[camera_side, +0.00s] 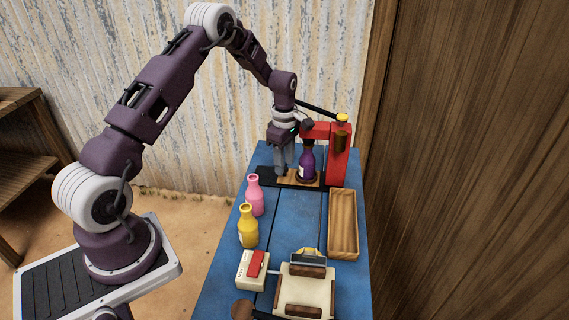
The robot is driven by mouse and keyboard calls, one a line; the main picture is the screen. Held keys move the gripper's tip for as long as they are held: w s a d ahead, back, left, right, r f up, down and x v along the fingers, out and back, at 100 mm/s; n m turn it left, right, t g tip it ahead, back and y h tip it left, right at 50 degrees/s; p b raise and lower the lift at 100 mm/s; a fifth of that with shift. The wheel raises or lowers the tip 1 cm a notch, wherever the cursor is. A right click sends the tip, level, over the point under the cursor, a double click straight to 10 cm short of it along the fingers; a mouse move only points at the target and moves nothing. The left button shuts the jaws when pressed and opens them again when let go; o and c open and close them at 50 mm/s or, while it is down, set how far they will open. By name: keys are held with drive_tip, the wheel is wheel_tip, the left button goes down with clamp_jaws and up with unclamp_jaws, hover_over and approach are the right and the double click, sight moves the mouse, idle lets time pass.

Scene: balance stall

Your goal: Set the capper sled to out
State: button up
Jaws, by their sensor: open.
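The red capper (338,163) stands at the far end of the blue table, on a dark base. Its sled (288,180) is a light wooden plate low at the front of the capper. A purple bottle (307,163) stands upright at the sled, under the capper's head. My gripper (283,168) is open and points down, just left of the purple bottle and close to the sled. I cannot tell whether the fingers touch the sled.
A pink bottle (255,196) and a yellow bottle (248,228) stand on the table's left side. A wooden tray (343,224) lies at the right. A cream balance (305,288) and a cream box with a red top (252,270) are at the near end. The table's middle is clear.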

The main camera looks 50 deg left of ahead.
drive_tip(key=shift+f, duration=0.5)
clamp_jaws()
idle(1.1)
